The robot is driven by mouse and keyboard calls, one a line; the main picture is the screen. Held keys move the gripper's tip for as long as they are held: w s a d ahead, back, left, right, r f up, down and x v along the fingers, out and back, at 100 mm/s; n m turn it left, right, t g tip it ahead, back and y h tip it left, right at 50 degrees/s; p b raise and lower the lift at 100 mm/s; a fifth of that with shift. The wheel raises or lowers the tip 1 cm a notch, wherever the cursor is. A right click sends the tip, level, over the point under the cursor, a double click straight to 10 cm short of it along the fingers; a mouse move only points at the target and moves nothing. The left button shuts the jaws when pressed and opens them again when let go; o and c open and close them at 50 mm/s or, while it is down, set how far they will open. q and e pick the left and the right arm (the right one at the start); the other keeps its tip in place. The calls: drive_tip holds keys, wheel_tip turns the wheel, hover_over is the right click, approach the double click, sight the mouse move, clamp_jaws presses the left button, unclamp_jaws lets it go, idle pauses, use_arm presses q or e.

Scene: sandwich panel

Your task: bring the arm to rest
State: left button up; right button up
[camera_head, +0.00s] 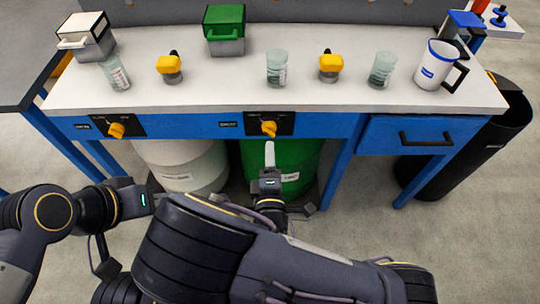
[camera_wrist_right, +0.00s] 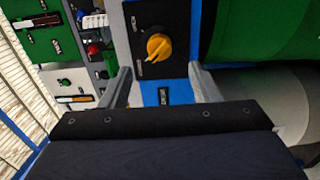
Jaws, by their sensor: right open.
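My right gripper (camera_head: 269,158) is in front of the table's blue front panel, just below the middle yellow knob (camera_head: 269,128) in the head view. In the right wrist view my right gripper (camera_wrist_right: 163,85) has its two grey fingers apart with nothing held between them. A yellow knob (camera_wrist_right: 159,47) on a black plate shows beyond the fingers, apart from them. My left gripper (camera_head: 145,199) is low at the left, away from the table; its fingers are too unclear to read.
The white tabletop (camera_head: 215,92) carries a green box (camera_head: 224,30), yellow-topped items, clear beakers and a white mug (camera_head: 437,65). A second yellow knob (camera_head: 116,130) is on the left. White (camera_head: 180,165) and green (camera_head: 300,165) barrels stand below. A black bin (camera_head: 470,140) is at right.

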drive_tip(key=s+d+r+m+g+y, duration=0.2)
drive_tip(key=d+r+m+g+y, duration=0.15)
drive_tip(key=d+m+g, duration=0.35)
drive_tip(key=s+d+r+m+g+y, duration=0.25)
drive_tip(key=r+m+g, duration=0.2)
drive_tip(key=m, duration=0.35)
drive_tip(key=s+d+r+m+h, duration=0.25)
drive_tip(key=s+d+m, duration=0.25)
drive_tip(key=s+d, duration=0.6)
wheel_tip(320, 180, up, 21)
drive_tip(key=p, duration=2.1)
drive_tip(key=shift+r+g, duration=0.15)
drive_tip(key=shift+g, duration=0.3)
